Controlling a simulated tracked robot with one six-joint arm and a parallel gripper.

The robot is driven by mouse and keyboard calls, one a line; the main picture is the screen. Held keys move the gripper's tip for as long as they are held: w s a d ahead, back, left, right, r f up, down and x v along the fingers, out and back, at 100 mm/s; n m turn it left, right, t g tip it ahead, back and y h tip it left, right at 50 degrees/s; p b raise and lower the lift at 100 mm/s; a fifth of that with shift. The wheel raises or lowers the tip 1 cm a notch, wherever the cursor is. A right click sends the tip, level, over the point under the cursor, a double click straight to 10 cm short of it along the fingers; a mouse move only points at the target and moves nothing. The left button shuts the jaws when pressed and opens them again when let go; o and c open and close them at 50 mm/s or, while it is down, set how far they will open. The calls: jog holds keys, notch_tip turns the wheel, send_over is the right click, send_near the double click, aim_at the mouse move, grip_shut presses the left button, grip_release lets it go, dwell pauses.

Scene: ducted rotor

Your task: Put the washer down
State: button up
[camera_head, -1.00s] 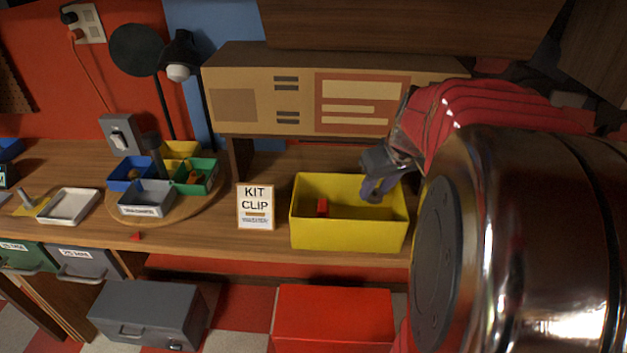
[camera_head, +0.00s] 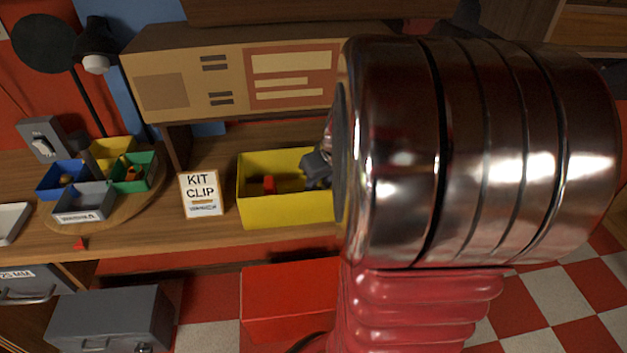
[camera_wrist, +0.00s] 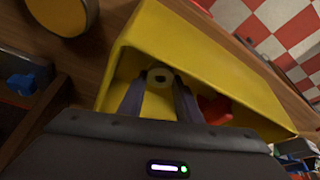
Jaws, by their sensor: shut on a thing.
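The washer (camera_wrist: 153,75), a small pale ring with a dark hole, is at the fingertips of my gripper (camera_wrist: 158,92) in the wrist view. The two fingers are shut on it. The gripper points into a yellow box (camera_wrist: 205,48), and the washer shows against the box's inside. I cannot tell how far above the box floor it is. In the head view my gripper (camera_head: 316,172) is at the right part of the yellow box (camera_head: 285,208), partly hidden by my arm. The washer cannot be made out there.
A red piece (camera_head: 269,184) lies inside the yellow box. A round tray (camera_head: 137,207) farther left bears several coloured bins. A cardboard-coloured long box (camera_head: 230,75) is on a shelf behind.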

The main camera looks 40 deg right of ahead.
jog(key=shift+f, duration=0.75)
jog(key=o, duration=1)
jog(key=shift+o, duration=0.2)
jog(key=shift+s+r, duration=0.1)
jog(key=shift+r, duration=0.85)
jog(key=d+v, duration=0.1)
jog(key=v, duration=1)
jog(key=shift+a, duration=0.5)
jog(key=shift+s+r, duration=0.1)
